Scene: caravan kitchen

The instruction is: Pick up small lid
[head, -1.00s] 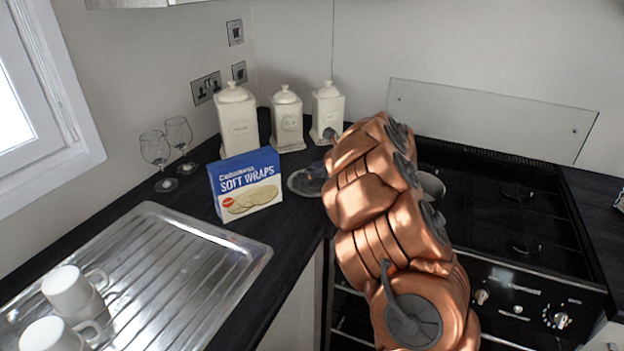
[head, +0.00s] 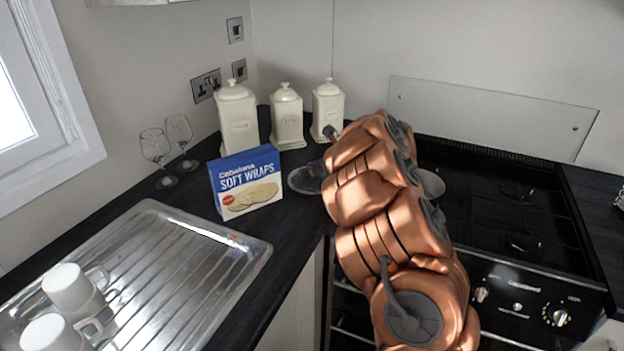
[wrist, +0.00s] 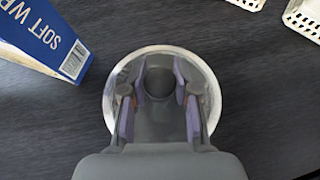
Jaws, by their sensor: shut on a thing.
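The small lid (wrist: 108,95) is round and clear with a pale rim, and fills the middle of the wrist view. In the head view the lid (head: 304,181) shows beside the soft wraps box, partly hidden by my arm. My gripper (wrist: 160,88) is above the lid's centre, its two fingers shut on a dark round knob there. The gripper body hides the near part of the lid. I cannot tell whether the lid is touching the counter or just above it. In the head view my fingers are hidden behind my arm.
The blue and white soft wraps box (head: 246,181) stands just left of the lid. Cream canisters (head: 286,118) stand behind, two wine glasses (head: 156,150) at the left. A metal drainer (head: 160,262) holds white mugs (head: 70,290). A black hob (head: 500,205) is right of my arm.

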